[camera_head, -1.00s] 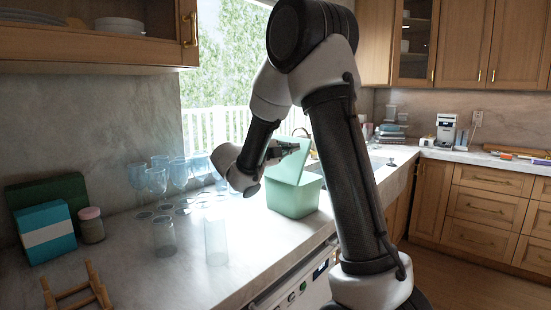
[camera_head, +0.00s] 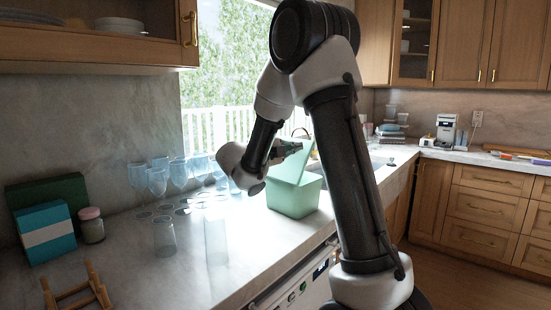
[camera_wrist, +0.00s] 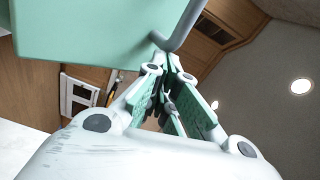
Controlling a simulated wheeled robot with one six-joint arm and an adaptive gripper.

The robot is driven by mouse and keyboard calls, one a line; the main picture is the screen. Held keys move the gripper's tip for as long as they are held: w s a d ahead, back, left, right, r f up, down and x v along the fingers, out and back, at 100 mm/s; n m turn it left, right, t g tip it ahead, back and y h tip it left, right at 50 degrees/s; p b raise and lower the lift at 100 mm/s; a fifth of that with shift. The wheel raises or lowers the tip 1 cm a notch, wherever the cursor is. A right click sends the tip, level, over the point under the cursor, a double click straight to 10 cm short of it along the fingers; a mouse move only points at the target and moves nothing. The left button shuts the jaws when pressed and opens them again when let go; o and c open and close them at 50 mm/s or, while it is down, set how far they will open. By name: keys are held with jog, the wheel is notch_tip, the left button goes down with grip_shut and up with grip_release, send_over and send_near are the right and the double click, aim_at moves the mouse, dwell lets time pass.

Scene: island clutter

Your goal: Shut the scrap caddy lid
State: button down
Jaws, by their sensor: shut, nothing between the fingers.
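The mint-green scrap caddy (camera_head: 293,198) stands on the counter beside my arm. Its lid (camera_head: 300,165) is raised and leans up from the caddy's right side, so the caddy is open. My gripper (camera_head: 295,147) is shut and empty, at the upper part of the lid on its left side. I cannot tell whether it touches the lid. In the wrist view the closed fingers (camera_wrist: 166,62) point up the picture, close to a grey bar-like edge. A mint-green surface (camera_wrist: 85,28) of the caddy fills the upper left.
A teal box (camera_head: 46,232), a jar (camera_head: 91,226) and a wooden rack (camera_head: 78,292) are at the left. The sink lies beyond the caddy.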

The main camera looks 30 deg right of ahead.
jog(key=x, duration=1.1)
jog(key=shift+d, duration=0.15)
dwell(6.7)
